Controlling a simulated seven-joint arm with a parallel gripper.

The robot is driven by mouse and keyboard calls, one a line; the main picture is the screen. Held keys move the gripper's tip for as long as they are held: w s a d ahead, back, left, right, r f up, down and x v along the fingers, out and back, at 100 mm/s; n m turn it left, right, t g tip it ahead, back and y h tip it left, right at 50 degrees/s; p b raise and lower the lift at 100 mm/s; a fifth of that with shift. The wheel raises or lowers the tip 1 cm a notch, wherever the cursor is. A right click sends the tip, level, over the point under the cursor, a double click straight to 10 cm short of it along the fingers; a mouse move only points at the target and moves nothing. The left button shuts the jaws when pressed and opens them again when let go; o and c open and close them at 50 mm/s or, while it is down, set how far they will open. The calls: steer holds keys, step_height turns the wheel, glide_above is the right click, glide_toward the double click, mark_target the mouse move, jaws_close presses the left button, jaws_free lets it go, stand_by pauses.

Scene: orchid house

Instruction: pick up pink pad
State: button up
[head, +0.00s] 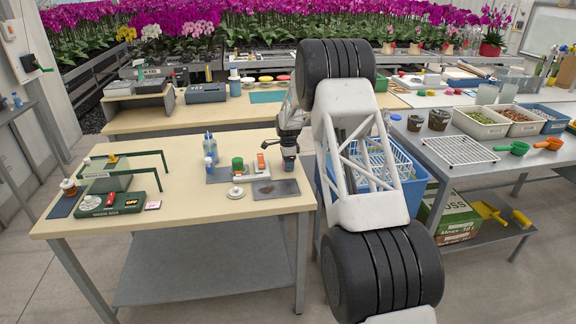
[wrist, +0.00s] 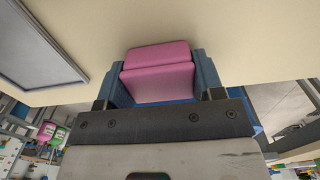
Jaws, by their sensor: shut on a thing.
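My gripper (wrist: 157,75) is shut on the pink pad (wrist: 160,82), which sits between its two blue fingers in the wrist view. The pad shows two pink faces with a seam across them, and each finger lies along one side. Pale tabletop lies beyond it; I cannot tell whether the pad touches the table. In the head view my gripper (head: 289,157) points down over the right end of the light wooden table, and I cannot make out the pad there.
A dark flat plate (head: 277,189) lies just below my gripper on the table. A blue crate (head: 413,205) is right of the table. The table's middle is clear.

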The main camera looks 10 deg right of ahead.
steer(key=shift+r, duration=0.2)
steer(key=shift+r, duration=1.55)
steer(key=s, duration=0.5)
steer(key=s+r, duration=0.1)
steer(key=s, duration=1)
steer(key=shift+a+r, duration=0.2)
steer(key=shift+r, duration=0.1)
steer(key=o, duration=0.4)
steer(key=c, duration=0.4)
steer(key=shift+o, duration=0.2)
steer(key=w+a+r, duration=0.1)
steer(key=a+r, duration=0.2)
steer(key=a, duration=1.1)
steer(key=shift+w+a+r, duration=0.15)
steer(key=shift+w+a, duration=0.05)
